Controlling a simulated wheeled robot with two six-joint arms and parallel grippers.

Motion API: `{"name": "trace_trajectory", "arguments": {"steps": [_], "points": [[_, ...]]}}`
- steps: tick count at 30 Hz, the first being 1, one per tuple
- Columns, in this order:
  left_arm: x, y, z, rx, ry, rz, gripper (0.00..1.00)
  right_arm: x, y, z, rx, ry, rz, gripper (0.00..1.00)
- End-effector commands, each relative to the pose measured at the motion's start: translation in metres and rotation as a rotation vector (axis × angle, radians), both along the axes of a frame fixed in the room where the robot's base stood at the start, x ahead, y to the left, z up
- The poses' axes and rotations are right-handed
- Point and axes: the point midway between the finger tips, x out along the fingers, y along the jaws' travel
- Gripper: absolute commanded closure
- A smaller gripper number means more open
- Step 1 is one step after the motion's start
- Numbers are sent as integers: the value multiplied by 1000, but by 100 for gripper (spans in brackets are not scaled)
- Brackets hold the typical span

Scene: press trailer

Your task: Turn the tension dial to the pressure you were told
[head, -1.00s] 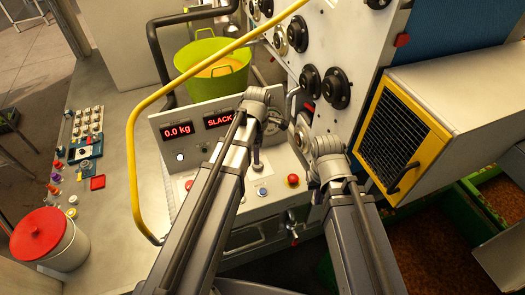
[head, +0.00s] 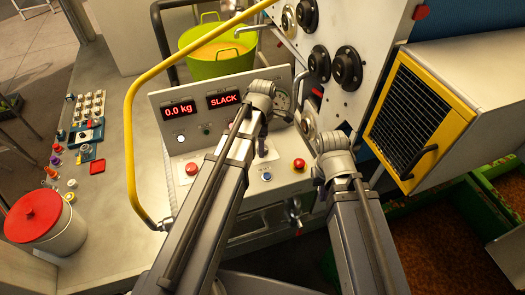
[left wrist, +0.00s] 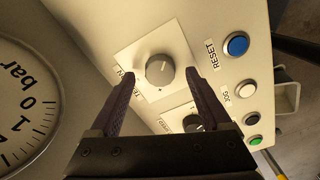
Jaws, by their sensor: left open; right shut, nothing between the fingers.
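The tension dial (left wrist: 158,70) is a round grey knob on a pale square plate, its label partly covered. My open left gripper (left wrist: 159,76) has one finger on each side of the dial in the left wrist view. I cannot tell whether the fingers touch it. In the head view, my left arm hides the dial. A pressure gauge (left wrist: 22,100) marked in bar fills the left of the wrist view; its needle is not visible. My right gripper is shut and empty on the right arm in the head view, its fingertips hard to make out.
The console displays read 0.0 kg (head: 179,109) and SLACK (head: 223,100). A second dial (left wrist: 193,122) and several buttons, including blue RESET (left wrist: 236,44), sit close by. Red buttons stand on the console (head: 299,164). A yellow rail (head: 131,120) curves at left.

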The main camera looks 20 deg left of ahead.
Motion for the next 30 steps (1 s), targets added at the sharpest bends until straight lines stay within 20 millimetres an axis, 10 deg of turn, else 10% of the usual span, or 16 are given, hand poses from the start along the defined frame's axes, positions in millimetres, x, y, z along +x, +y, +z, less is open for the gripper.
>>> {"name": "trace_trajectory", "arguments": {"steps": [13, 30], "points": [[0, 0, -13, 0, 0, 0, 19, 0, 0, -13, -1, 0, 4, 100], [0, 0, -13, 0, 0, 0, 83, 0, 0, -13, -1, 0, 4, 100]]}}
